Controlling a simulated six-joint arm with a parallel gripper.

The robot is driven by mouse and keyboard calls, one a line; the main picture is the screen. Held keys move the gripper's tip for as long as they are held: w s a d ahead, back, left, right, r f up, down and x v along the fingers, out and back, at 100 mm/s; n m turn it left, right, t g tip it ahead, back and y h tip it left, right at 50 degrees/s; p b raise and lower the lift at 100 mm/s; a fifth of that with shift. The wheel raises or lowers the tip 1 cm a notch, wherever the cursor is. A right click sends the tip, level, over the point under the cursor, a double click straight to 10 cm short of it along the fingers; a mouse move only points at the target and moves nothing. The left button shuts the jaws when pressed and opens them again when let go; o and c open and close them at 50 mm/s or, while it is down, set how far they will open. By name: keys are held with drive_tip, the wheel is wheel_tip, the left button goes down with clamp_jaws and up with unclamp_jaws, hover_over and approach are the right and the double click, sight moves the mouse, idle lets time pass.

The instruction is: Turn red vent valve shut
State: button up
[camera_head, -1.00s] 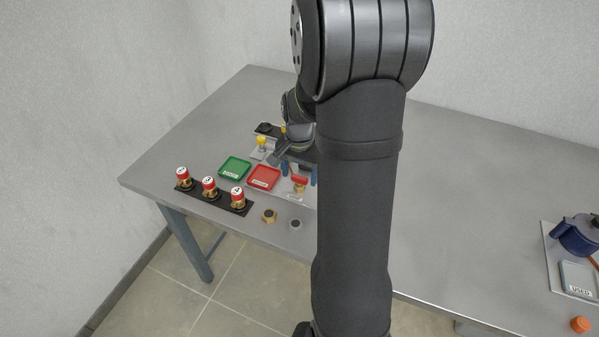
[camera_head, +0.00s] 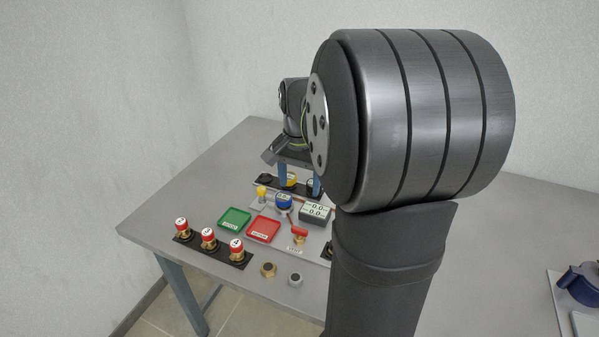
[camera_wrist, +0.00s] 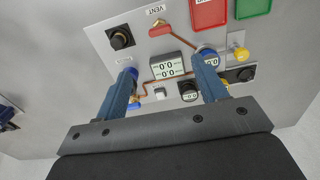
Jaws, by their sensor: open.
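The red vent valve (camera_head: 299,231) stands on the light panel, right of the red tray in the head view. In the wrist view its red handle (camera_wrist: 158,30) lies beside the VENT label, near the copper pipe. I cannot tell whether the valve is shut. My gripper (camera_head: 299,178) is open, its two blue fingers apart and pointing down, behind and above the valve. In the wrist view the gripper (camera_wrist: 168,62) has nothing held between its fingers, and the valve lies beyond the fingertips, apart from them.
A digital readout box (camera_head: 315,213) and a blue-rimmed gauge (camera_head: 283,201) stand between my gripper and the valve. A yellow knob (camera_head: 262,192), a green tray (camera_head: 234,219) and a red tray (camera_head: 263,229) lie left. Several red-capped fittings (camera_head: 208,237) stand in front-left.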

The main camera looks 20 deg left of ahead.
sight(299, 228)
wheel_tip(299, 228, up, 2)
drive_tip(key=shift+r, duration=0.2)
idle(0.4)
wheel_tip(299, 228, down, 18)
drive_tip(key=shift+r, duration=0.2)
idle(0.5)
